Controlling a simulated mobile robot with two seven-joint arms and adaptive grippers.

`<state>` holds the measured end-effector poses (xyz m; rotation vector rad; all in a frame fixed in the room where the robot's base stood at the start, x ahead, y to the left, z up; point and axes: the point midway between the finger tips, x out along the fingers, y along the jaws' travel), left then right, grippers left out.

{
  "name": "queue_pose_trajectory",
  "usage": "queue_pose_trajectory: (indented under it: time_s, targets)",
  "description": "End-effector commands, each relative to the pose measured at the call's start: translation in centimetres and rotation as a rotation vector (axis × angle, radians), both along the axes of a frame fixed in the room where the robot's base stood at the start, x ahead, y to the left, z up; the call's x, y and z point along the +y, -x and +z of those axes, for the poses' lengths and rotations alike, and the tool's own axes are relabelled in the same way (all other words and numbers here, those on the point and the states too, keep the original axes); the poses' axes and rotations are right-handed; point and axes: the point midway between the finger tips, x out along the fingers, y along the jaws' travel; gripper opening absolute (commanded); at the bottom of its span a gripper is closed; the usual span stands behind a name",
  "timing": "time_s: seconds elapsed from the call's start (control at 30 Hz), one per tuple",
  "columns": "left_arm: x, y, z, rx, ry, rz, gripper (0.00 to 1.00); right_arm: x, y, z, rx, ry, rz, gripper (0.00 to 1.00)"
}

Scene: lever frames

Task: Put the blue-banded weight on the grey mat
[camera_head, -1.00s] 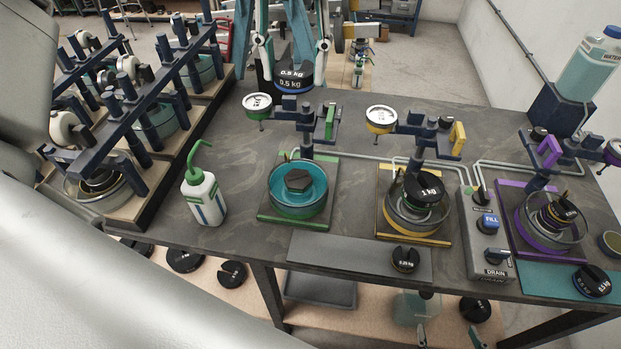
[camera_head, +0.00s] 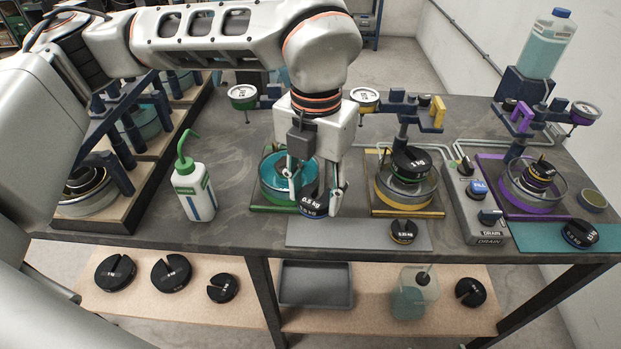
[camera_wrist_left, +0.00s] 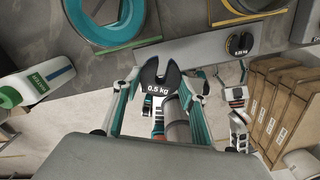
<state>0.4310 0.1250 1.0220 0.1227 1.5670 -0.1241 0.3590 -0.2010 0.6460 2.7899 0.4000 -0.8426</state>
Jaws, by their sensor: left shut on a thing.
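The blue-banded weight (camera_head: 313,208) is a dark slotted disc marked 0.5 kg. My left gripper (camera_head: 315,190) points down and is shut on it, one finger on each side. The weight is at the left end of the grey mat (camera_head: 350,235), in front of the green-framed basin. I cannot tell whether it touches the mat. In the left wrist view the weight (camera_wrist_left: 160,78) sits between the fingers, its slot facing the table, near the mat (camera_wrist_left: 205,45).
A small black weight (camera_head: 404,231) stands on the mat's right end. Behind are the green basin (camera_head: 268,180) and the yellow basin (camera_head: 385,195). A wash bottle (camera_head: 195,190) stands to the left, a control box (camera_head: 475,208) to the right. The mat's middle is clear.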

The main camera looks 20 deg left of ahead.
Motion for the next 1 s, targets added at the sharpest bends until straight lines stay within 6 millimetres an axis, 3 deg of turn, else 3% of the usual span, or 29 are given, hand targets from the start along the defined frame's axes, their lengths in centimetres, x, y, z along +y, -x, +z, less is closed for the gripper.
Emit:
queue_pose_trajectory:
  time_s: [0.53,1.0]
  targets:
    - [0.0,0.0,-5.6,0.003,0.001,0.000,0.13,-0.1,0.9,-3.9,0.028,0.007,0.002,0.75]
    - [0.0,0.0,-6.1,-0.001,0.000,0.001,0.13,-0.4,0.4,-3.5,0.014,0.016,0.001,0.75]
